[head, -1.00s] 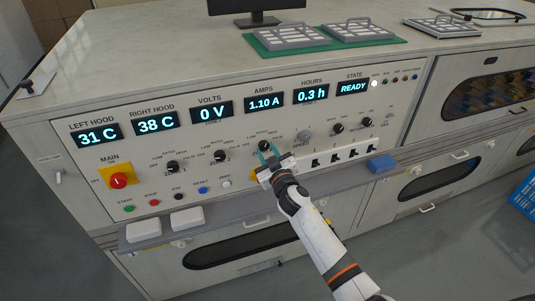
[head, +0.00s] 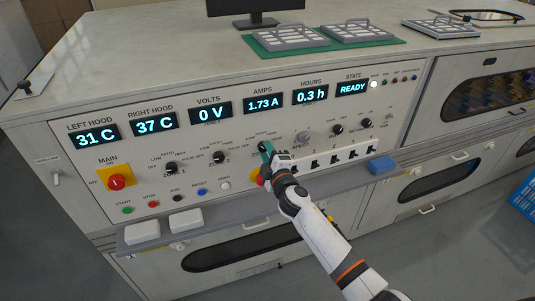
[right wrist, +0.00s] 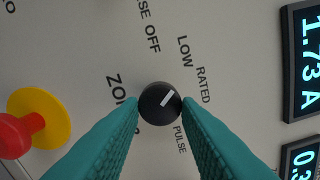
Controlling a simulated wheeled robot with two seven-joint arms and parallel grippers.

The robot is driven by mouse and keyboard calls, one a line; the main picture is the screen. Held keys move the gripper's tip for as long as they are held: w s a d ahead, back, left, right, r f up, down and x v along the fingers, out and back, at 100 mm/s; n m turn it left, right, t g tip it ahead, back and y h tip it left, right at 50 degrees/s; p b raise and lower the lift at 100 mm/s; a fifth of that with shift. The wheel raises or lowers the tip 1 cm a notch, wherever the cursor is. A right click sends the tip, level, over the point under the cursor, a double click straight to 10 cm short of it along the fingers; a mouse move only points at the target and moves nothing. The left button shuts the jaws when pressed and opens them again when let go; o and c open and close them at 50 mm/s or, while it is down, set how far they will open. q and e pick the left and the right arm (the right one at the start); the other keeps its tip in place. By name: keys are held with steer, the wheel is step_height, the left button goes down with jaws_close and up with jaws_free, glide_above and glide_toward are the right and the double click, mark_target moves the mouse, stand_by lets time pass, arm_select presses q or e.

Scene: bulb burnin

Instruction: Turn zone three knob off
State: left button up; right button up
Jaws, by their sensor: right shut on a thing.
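The zone three knob (right wrist: 160,104) is a round black knob with a white pointer line, on the pale panel in the right wrist view. Its line points up and right, between the LOW and RATED labels; the OFF label is above it. My right gripper (head: 264,147) has teal fingers, which lie on both sides of the knob in the right wrist view and are shut on it. In the head view the gripper largely hides this knob. My left gripper is not in view.
A red button on a yellow disc (right wrist: 45,115) sits close beside the knob. The zone one knob (head: 172,168) and zone two knob (head: 219,157) are to the left. The AMPS display (head: 263,104) reads 1.73 A.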

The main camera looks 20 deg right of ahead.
steer(key=shift+n+p, duration=0.3)
steer(key=shift+n, duration=4)
steer(key=o, duration=1)
steer(key=shift+s+r, duration=0.1)
steer(key=s, duration=1.2)
steer(key=shift+d, duration=0.2)
steer(key=shift+w, duration=0.1)
